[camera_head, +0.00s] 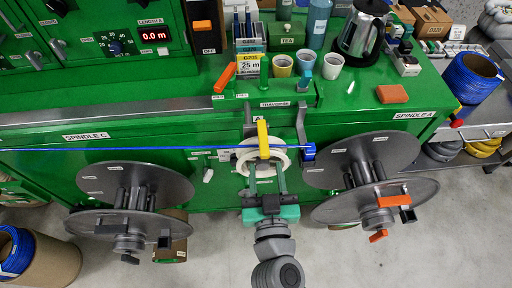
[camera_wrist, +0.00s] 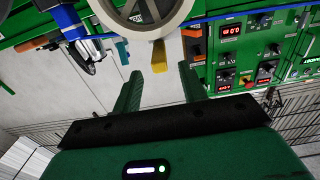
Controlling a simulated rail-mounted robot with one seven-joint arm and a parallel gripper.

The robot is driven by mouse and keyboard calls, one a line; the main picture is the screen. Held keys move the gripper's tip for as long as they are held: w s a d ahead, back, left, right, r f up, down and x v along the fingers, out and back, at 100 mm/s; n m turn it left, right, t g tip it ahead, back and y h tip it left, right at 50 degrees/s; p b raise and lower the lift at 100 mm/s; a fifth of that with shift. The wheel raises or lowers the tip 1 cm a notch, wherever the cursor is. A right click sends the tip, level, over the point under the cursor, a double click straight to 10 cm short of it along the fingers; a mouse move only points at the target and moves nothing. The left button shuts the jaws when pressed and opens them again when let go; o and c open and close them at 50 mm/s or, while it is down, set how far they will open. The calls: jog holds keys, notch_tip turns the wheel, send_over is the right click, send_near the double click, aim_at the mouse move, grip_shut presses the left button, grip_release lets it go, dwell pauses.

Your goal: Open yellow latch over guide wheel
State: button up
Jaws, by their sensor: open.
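The yellow latch (camera_head: 263,140) stands upright across the front of the pale guide wheel (camera_head: 244,163) on the green bench front. In the wrist view the latch (camera_wrist: 159,58) points down from the wheel rim (camera_wrist: 170,22). My gripper (camera_head: 266,168) is in front of the wheel with its two green fingers apart. In the wrist view the gripper (camera_wrist: 157,78) is open and empty. The latch lies ahead of the gap between the fingertips, and I see no clear contact. The blue cable (camera_head: 150,149) runs from the left to the wheel; its blue end piece (camera_head: 309,151) is just right of it.
Spindle C (camera_head: 135,187) stands to the left and spindle A (camera_head: 370,180) to the right, with an orange-handled part. A dark bracket (camera_head: 302,125) rises close right of the wheel. Cups (camera_head: 306,61) and a kettle (camera_head: 363,28) stand on the bench top.

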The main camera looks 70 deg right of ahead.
aim_at(264, 144)
jog(key=p+x, duration=0.1)
jog(key=x, duration=0.7)
jog(key=shift+s+r, duration=0.1)
grip_shut()
